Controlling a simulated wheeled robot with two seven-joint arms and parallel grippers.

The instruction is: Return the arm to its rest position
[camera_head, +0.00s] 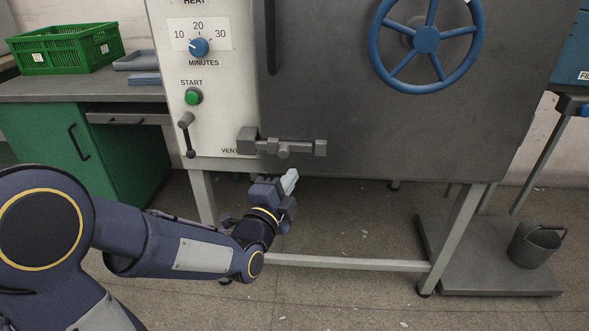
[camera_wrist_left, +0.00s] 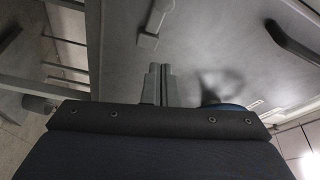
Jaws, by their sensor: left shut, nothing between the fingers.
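My left gripper (camera_head: 290,181) is in front of the machine's lower edge in the head view, just below the grey latch (camera_head: 283,145) on the door. Its fingers are shut together with nothing between them. In the left wrist view the closed fingers (camera_wrist_left: 157,84) point toward the grey door face, and the latch handle (camera_wrist_left: 150,38) shows beyond them. The fingers look apart from the latch, though the exact gap cannot be told. My left arm reaches in from the left, bent at the elbow. My right gripper is not in view.
The machine door (camera_head: 350,100) carries a blue handwheel (camera_head: 426,39). Left of it are a timer dial (camera_head: 199,47), a green start button (camera_head: 193,96) and a vent lever (camera_head: 187,135). A green crate (camera_head: 66,60) stands on the bench. A bucket (camera_head: 533,247) sits on a low platform. Open floor lies below.

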